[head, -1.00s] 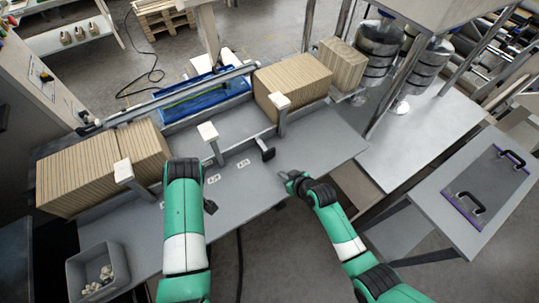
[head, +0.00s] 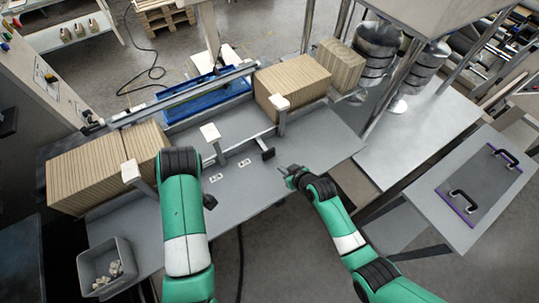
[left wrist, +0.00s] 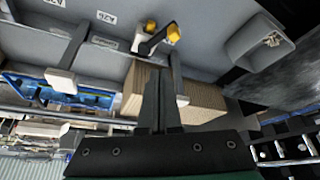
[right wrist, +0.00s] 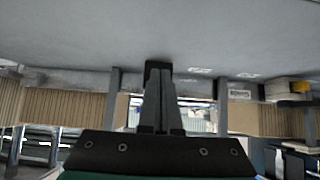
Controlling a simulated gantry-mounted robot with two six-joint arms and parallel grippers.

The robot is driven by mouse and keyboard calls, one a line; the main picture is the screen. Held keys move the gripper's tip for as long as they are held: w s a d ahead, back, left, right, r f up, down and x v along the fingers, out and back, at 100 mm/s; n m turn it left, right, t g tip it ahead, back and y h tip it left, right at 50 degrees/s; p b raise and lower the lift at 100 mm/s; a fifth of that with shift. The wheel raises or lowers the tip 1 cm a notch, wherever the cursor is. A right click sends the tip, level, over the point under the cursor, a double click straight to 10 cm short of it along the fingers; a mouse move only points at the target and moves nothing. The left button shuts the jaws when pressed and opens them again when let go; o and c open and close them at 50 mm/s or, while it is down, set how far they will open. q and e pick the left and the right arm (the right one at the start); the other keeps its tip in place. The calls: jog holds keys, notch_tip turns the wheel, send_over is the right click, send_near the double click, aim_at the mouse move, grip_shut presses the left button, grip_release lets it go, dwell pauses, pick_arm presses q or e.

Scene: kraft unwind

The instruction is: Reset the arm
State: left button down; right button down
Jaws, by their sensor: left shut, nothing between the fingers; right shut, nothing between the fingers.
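My right gripper (head: 284,170) is shut and empty above the front edge of the grey bench (head: 318,140). Its shut fingers also show in the right wrist view (right wrist: 158,75), with the bench top beyond. My left arm (head: 184,220) reaches up over the left part of the bench in the head view, and its own wrist hides the gripper there. In the left wrist view the left gripper (left wrist: 158,75) is shut with nothing between its fingers. It points toward a stack of brown cardboard (left wrist: 192,95).
Cardboard stacks stand at the bench's left (head: 90,170) and back right (head: 290,78). White-capped posts (head: 210,133) rise between them. A grey bin (head: 92,262) with small pieces is at the front left. A side table (head: 445,215) carries a dark board with handles.

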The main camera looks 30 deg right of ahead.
pick_arm(q)
jog(key=shift+s+r, duration=0.15)
jog(key=shift+r, duration=0.45)
